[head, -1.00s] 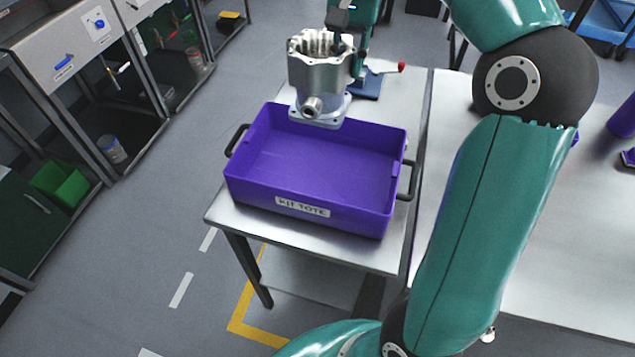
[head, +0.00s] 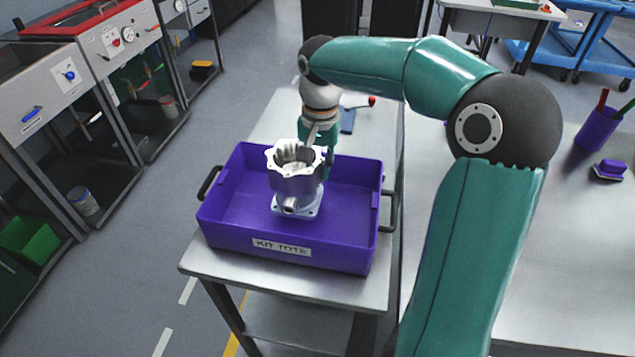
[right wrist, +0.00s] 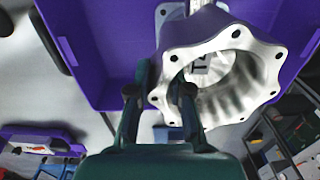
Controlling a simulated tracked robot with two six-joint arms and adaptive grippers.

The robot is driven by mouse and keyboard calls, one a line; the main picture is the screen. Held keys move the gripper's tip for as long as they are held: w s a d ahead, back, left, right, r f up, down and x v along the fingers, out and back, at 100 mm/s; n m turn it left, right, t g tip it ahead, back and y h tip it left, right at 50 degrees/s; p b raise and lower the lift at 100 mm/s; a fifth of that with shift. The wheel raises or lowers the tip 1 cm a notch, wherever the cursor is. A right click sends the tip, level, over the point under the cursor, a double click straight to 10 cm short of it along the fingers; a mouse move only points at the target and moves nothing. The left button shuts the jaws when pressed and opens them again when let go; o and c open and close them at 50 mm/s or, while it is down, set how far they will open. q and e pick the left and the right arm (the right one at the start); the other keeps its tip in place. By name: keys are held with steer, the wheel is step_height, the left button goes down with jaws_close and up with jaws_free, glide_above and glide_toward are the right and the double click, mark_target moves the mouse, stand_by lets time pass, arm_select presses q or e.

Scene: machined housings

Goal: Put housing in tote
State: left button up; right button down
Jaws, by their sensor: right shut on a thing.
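The housing (head: 296,180) is a silver machined body with a scalloped open top, a side port and a square base flange. It is upright inside the purple kit tote (head: 270,245), near its middle; I cannot tell whether its flange touches the tote floor. My right gripper (head: 322,150) is at the housing's far right rim. In the right wrist view my right gripper (right wrist: 165,90) is shut on the wall of the housing (right wrist: 262,62), one finger inside the bore and one outside. The tote wall (right wrist: 78,45) shows behind it. My left gripper is not in view.
The tote stands on a steel table (head: 265,300) with black handles at its sides. A dark blue tool with a red-tipped lever (head: 347,122) is behind it. A second bench (head: 575,250) at right holds a purple pen cup (head: 597,128). Test cabinets (head: 110,60) stand at left.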

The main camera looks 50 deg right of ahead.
mark_target(318, 182)
steer(key=shift+f, duration=2.3)
steer(key=c, duration=1.1)
jaws_free()
steer(key=r, duration=1.2)
steer(key=shift+s+r+p, duration=0.1)
steer(key=shift+s+p, duration=0.1)
steer(key=shift+p, duration=0.15)
